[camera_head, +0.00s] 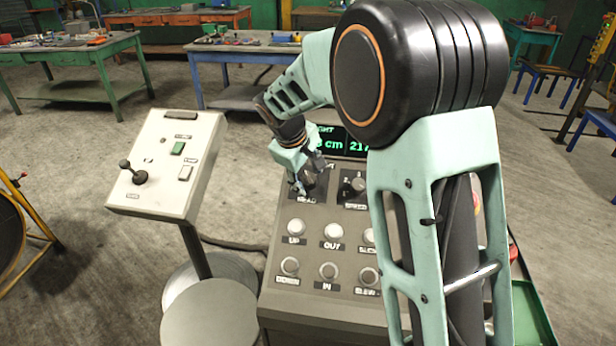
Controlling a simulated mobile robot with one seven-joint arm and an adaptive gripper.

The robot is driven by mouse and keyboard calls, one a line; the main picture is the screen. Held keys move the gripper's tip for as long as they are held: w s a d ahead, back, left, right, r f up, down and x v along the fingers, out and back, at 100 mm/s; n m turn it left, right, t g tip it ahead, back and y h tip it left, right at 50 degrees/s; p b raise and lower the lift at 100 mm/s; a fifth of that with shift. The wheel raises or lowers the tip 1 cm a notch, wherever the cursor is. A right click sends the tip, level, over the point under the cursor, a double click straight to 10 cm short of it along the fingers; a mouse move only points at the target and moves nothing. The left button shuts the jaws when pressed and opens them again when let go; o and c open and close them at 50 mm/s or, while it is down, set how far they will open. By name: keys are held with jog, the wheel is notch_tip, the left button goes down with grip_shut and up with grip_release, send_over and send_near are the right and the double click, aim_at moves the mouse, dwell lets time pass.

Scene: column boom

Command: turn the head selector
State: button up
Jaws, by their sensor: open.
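The head selector sits on the upper left of the grey console (262,318), above a plate that appears to read HEAD (307,199). The knob itself is mostly hidden behind my gripper (307,181). My gripper points down at that spot with its fingers apart. I cannot tell whether the fingers touch the knob or stand around it. A second dark selector knob (355,186) is just to the right on its own plate.
Several pale round buttons, such as UP (296,228) and OUT (333,230), fill the console below. A green-lit display (330,141) stands behind the selectors, partly covered by my arm. A white joystick box (165,165) stands left. A green tray (530,315) is at lower right.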

jog(key=v, duration=1.2)
